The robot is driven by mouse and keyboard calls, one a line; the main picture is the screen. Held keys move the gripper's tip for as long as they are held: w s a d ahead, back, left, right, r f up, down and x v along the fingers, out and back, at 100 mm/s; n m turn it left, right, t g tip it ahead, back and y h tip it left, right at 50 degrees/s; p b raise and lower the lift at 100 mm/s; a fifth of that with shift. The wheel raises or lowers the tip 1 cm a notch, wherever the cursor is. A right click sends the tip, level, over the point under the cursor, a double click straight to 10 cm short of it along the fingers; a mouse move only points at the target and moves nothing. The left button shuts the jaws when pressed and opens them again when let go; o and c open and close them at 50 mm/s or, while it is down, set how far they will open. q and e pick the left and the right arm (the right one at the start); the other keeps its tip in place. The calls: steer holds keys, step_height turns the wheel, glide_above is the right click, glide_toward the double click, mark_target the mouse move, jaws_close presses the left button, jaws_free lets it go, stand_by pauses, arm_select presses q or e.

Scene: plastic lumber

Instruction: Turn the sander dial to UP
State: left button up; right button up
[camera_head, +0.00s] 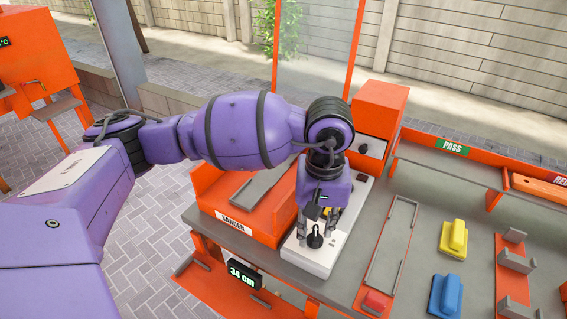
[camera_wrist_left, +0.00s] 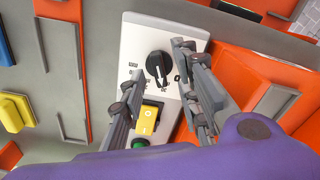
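The sander dial, a black knob (camera_wrist_left: 158,66), sits on a white control panel (camera_wrist_left: 150,30) with small printed labels around it, too small to read. In the head view the dial (camera_head: 315,238) shows near the front end of the panel (camera_head: 322,258), beside the orange sander (camera_head: 233,224). My left gripper (camera_wrist_left: 160,85) points down at the panel, its two fingers apart on either side of the dial. I cannot tell if either finger touches it. The gripper (camera_head: 318,228) also shows in the head view. My right gripper is in neither view.
A yellow switch (camera_wrist_left: 147,118) and a green button (camera_wrist_left: 140,143) are on the same panel. Yellow (camera_head: 453,238) and blue (camera_head: 445,295) blocks lie on the grey table to the right. A black "34 cm" display (camera_head: 245,274) hangs at the front edge.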

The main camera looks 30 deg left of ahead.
arm_select(q)
steer(key=shift+d+f, duration=0.1)
steer(key=shift+f, duration=0.5)
jaws_close()
steer(key=shift+r, duration=0.1)
steer(key=shift+n, duration=0.3)
steer(key=n, duration=0.4)
steer(key=shift+b, duration=0.3)
steer(key=shift+w+n, duration=0.1)
steer(key=shift+n, duration=1.9)
steer(key=shift+r, duration=0.1)
